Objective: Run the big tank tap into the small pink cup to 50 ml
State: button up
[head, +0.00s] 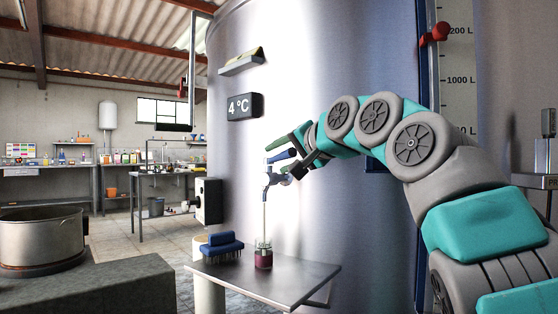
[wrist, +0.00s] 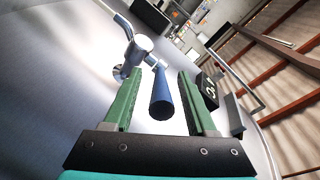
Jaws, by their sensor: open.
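The tank tap (head: 270,178) is a metal tap with a blue lever handle (head: 283,155) on the big steel tank (head: 300,70). A thin pale stream (head: 264,212) hangs from its spout into the small cup (head: 264,261). The cup is clear with dark pink in its lower part and stands upright on a metal shelf (head: 290,278). My gripper (head: 294,150) is open at the handle. In the wrist view, my green fingers (wrist: 158,78) stand either side of the blue handle (wrist: 161,95), with gaps showing. The wrist view does not show the cup.
A blue brush-like block (head: 221,245) sits left of the cup on the shelf. A 4 °C display (head: 244,107) and a small ledge (head: 242,63) are on the tank wall. A large pot (head: 42,238) stands at the left. Floor between pot and shelf is open.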

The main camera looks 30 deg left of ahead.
jog(key=b+v, duration=0.1)
jog(key=v, duration=0.6)
dwell(0.9)
